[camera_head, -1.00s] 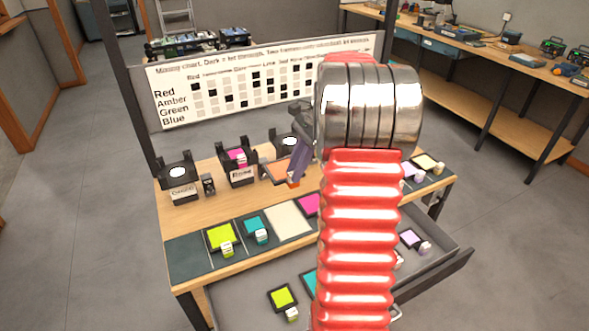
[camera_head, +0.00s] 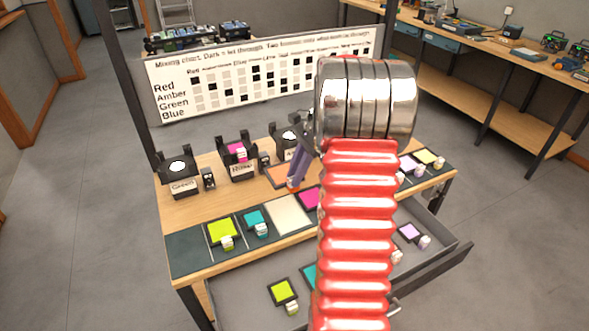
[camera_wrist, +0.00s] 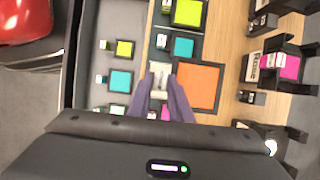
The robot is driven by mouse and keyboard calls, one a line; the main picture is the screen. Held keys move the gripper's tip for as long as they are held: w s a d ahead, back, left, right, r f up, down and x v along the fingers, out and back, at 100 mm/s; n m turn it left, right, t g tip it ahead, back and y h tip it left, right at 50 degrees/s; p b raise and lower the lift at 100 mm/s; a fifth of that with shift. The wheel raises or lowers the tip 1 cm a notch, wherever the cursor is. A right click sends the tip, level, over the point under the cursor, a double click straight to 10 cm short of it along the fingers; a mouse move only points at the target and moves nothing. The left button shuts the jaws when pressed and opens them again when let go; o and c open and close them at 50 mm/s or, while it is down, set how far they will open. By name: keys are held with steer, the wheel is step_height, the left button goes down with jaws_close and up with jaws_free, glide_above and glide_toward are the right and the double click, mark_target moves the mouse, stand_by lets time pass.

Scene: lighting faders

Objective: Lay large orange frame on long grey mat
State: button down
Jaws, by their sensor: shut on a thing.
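The large orange frame (camera_wrist: 198,86) has a dark border and a pale tab (camera_wrist: 158,76). My gripper (camera_wrist: 159,72) has purple fingers shut on that tab. In the head view, the orange frame (camera_head: 279,174) is partly hidden behind my gripper (camera_head: 295,183), over the wooden tabletop behind the mat. I cannot tell its exact height. The long grey mat (camera_head: 184,255) runs along the table's front edge. A lime frame (camera_head: 222,230) and a teal frame (camera_head: 256,221) lie on it, left of a cream patch (camera_head: 288,216) and a magenta frame (camera_head: 309,198).
Lamp boxes (camera_head: 180,178) stand along the back of the table, one holding a magenta frame (camera_head: 236,150). An open drawer (camera_head: 243,298) below the front edge holds several small frames. A mixing chart (camera_head: 265,75) stands behind. My red arm hides the table's middle right.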

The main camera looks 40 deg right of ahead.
steer(key=shift+f, duration=6.55)
steer(key=shift+f, duration=1.25)
steer(key=c, duration=1.5)
jaws_free()
steer(key=shift+c, duration=0.2)
steer(key=shift+a, duration=0.1)
steer(key=v, duration=1.3)
steer(key=shift+d+r, duration=0.2)
steer(key=shift+r, duration=0.1)
steer(key=shift+s, duration=0.1)
step_height(320, 180, up, 7)
